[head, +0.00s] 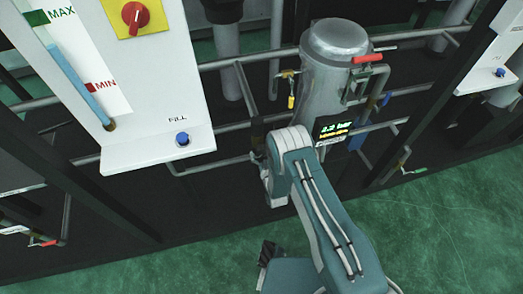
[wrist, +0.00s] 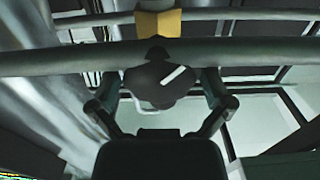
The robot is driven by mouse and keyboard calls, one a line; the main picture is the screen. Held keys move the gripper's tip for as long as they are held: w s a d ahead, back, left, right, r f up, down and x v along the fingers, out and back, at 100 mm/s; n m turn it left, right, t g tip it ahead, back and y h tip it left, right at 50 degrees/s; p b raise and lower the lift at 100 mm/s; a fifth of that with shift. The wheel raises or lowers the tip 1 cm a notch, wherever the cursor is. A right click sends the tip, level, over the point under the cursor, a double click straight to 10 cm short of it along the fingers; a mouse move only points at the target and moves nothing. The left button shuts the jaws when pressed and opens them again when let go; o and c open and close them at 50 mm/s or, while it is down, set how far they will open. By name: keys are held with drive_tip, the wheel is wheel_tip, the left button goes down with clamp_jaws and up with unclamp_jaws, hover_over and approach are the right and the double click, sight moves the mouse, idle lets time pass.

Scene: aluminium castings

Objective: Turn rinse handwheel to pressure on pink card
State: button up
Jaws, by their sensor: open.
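In the wrist view, a dark round handwheel (wrist: 150,78) with a white mark sits just below a yellow block (wrist: 158,22) on a grey pipe. My gripper (wrist: 158,92) is open, with one finger on each side of the handwheel. I cannot tell whether the fingers touch it. In the head view, my gripper (head: 272,187) is low in front of the pipework, partly hidden by my arm, and the handwheel is hidden. A black display (head: 334,128) on the grey vessel shows a bar reading, too small to read surely. I see no pink card.
A grey cylindrical vessel (head: 331,75) stands behind my arm, with a red-handled valve (head: 367,58) beside it. A white panel (head: 150,90) with a blue FILL button (head: 182,139) juts out at left. Pipes cross close around my gripper. Green floor (head: 450,220) is clear at right.

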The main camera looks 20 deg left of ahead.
drive_tip(key=shift+w+a, duration=0.1)
drive_tip(key=shift+w, duration=0.1)
drive_tip(key=shift+c, duration=0.3)
drive_tip(key=c, duration=0.9)
drive_tip(key=shift+m, duration=0.3)
